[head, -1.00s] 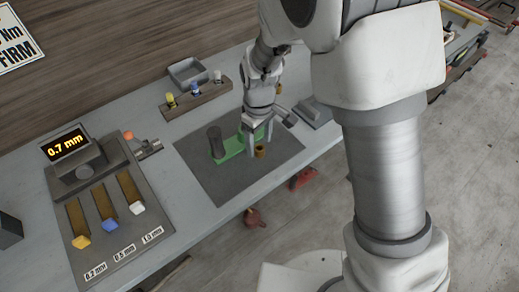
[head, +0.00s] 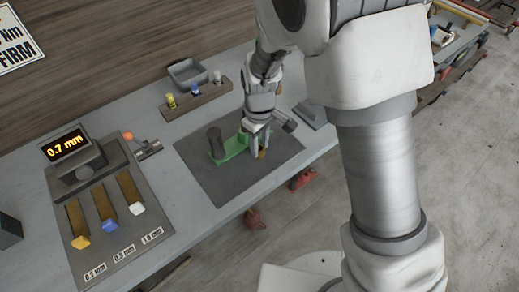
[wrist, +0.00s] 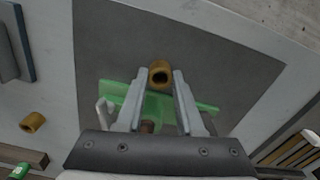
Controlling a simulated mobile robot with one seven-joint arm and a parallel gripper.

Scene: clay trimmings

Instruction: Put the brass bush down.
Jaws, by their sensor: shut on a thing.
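The brass bush (head: 262,154) is a short golden-brown ring at the right part of the dark mat. It also shows in the wrist view (wrist: 160,73), its dark bore facing the camera. My gripper (head: 261,150) points down with its two fingertips on either side of the bush, shut on it. In the wrist view the gripper (wrist: 160,78) has one finger at each side of the ring. The bush is close to the mat; I cannot tell whether it touches. A green plate (head: 235,150) with a dark upright cylinder (head: 215,140) is just left of the gripper.
The dark mat (head: 225,185) is bare in front of the green plate. A second brass ring (wrist: 33,122) lies on the bench in the wrist view. A rack (head: 197,98) with capped pieces, a grey tray (head: 188,72) and a gauge panel (head: 112,210) stand around the mat.

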